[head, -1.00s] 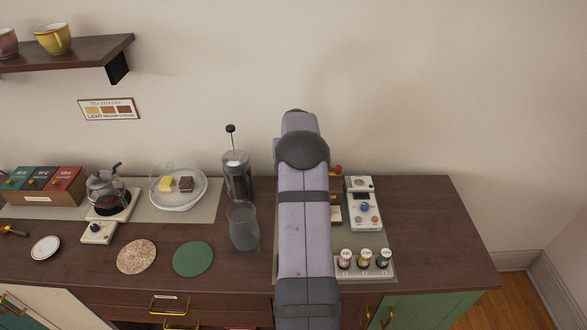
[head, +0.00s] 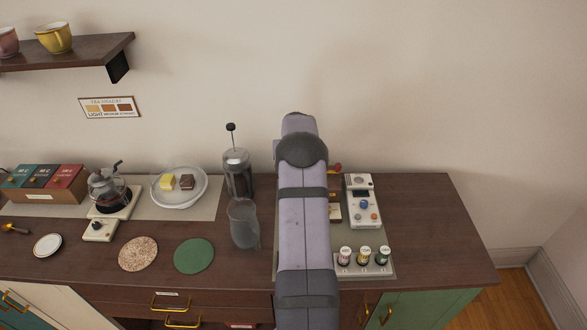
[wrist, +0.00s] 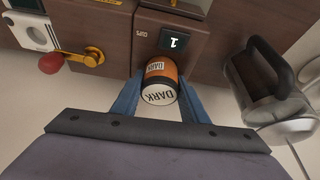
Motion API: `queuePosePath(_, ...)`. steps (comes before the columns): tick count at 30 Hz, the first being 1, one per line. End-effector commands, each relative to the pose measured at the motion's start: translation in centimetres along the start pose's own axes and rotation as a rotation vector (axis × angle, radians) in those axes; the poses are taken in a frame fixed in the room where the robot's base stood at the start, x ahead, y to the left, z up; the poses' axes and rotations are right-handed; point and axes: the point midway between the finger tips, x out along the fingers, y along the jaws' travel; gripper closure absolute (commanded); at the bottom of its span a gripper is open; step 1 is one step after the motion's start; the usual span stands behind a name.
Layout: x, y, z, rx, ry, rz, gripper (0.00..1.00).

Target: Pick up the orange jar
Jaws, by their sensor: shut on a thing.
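The orange jar (wrist: 161,69) has a white label and a pale end reading "DARK". In the wrist view it sits between the two blue fingers of my gripper (wrist: 160,84), which is shut on it. In the head view my arm covers my gripper and the jar.
A French press (head: 237,175) stands left of my arm, also close by in the wrist view (wrist: 262,85). A glass jug (head: 243,224) is in front of it. A hand grinder's crank (wrist: 92,57) is near the jar. Small labelled jars (head: 364,256) stand right of my arm.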

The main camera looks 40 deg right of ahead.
Motion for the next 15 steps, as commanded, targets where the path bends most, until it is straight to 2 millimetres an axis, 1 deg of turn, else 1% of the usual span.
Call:
queuePosePath(5, -0.8, 0.0, -0.5, 0.000, 0.005, 0.000, 0.90)
queuePosePath(8, -2.0, 0.0, -1.0, 0.000, 0.007, 0.000, 0.90)
queuePosePath(15, -5.7, 0.0, -2.5, 0.000, 0.007, 0.000, 0.90)
